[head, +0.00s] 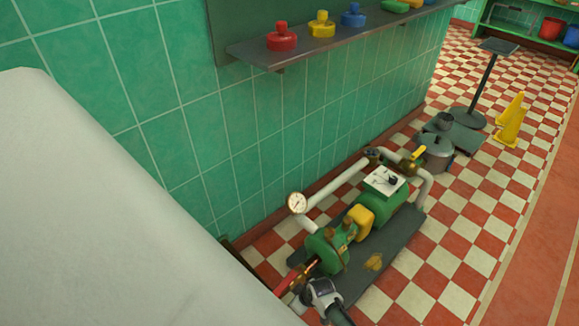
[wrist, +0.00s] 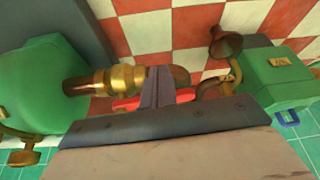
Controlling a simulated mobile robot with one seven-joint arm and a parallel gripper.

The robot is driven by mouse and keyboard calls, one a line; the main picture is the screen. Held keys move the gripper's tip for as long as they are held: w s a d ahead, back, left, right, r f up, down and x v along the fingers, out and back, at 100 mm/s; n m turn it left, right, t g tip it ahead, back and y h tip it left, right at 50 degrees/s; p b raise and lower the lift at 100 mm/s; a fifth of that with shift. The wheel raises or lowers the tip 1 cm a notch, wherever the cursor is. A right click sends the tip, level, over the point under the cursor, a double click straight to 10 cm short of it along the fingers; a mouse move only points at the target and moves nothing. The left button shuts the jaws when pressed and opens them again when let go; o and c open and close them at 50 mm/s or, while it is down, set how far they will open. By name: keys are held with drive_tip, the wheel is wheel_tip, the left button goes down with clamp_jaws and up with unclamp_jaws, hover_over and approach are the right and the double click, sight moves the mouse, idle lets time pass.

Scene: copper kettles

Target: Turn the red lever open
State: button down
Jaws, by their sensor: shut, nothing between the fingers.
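The red lever (wrist: 125,103) is in the wrist view, just beside the brass fitting on the pipe. Its red shows on both sides of my gripper's fingers, which hide its middle. My gripper (wrist: 157,88) is shut and empty, its fingertips over the lever. I cannot tell whether they touch it. In the head view, the red lever (head: 288,281) shows partly at the near end of the green pump, close to my white arm.
The green pump (head: 327,252) stands on a dark base plate with white pipes and a gauge (head: 297,202). A tiled wall and a shelf (head: 290,50) of coloured knobs are behind.

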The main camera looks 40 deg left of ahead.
drive_tip(key=shift+a+r, duration=0.2)
drive_tip(key=shift+a, duration=1.7)
